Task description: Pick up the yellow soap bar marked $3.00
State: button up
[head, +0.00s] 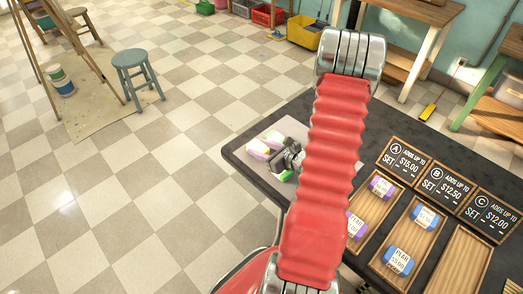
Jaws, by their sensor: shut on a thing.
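My gripper (289,158) is a small dark grey shape over the left part of the dark table, beside my red arm. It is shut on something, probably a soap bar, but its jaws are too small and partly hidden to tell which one. Soap bars with yellow and pale purple colouring (258,149) lie on a grey mat (262,172) just left of the gripper. A small green patch (285,175) shows just below the gripper. No $3.00 mark is readable on these bars.
Wooden trays with signs A (403,157), B (445,182) and C (491,213) stand on the table's right. Purple bars (381,187) lie in tray A, blue-and-white bars (398,260) in tray B. Tray C's visible part (462,262) is bare. My arm hides the table's middle.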

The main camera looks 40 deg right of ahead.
aim_at(260, 149)
jog(key=shift+r, duration=4.3)
